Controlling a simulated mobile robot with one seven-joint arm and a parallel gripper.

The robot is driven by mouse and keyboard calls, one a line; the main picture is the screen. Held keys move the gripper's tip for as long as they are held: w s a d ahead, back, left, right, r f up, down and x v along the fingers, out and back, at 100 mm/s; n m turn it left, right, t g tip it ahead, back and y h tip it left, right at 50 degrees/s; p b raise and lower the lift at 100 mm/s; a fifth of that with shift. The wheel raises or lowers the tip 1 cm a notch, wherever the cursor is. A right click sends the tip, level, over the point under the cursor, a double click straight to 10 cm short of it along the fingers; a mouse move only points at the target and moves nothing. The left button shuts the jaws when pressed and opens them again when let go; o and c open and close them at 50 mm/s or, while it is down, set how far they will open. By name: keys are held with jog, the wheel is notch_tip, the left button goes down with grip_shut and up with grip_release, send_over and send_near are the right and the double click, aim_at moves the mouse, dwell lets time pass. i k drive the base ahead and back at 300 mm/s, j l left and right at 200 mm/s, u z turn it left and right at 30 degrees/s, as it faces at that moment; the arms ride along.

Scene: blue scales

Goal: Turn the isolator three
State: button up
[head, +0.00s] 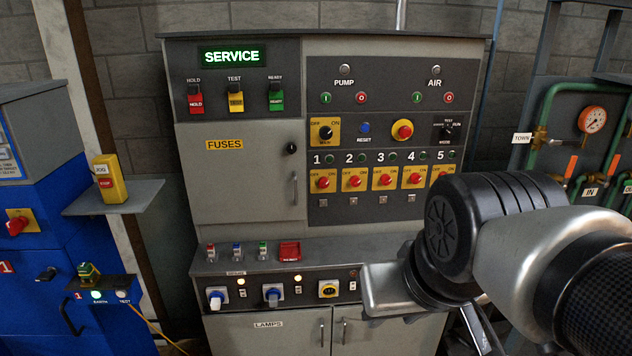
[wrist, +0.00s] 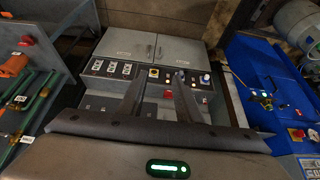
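Isolator three (head: 384,180) is a red knob on a yellow plate under the number 3, in the row of numbered isolators on the cabinet's right panel in the head view. OFF and ON are marked above the knob, but its exact angle is too small to tell. The small lamp beside the number looks dark. In the wrist view my gripper (wrist: 158,76) has its two dark fingers apart with nothing between them, and isolator three cannot be made out.
Isolators two (head: 354,181) and four (head: 414,177) sit close on either side; my arm partly covers isolator five. A shelf (head: 340,252) with small switches juts out below. A gauge panel (head: 575,110) stands right, a blue cabinet (head: 60,240) left.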

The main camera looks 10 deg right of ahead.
aim_at(385, 179)
jog(key=i+z, duration=0.4)
jog(key=i+j+z, duration=0.1)
jog(key=z, duration=0.25)
jog(key=i+j+z, duration=0.2)
jog(key=z, duration=0.2)
jog(key=i+j, duration=0.05)
jog(key=i, duration=0.05)
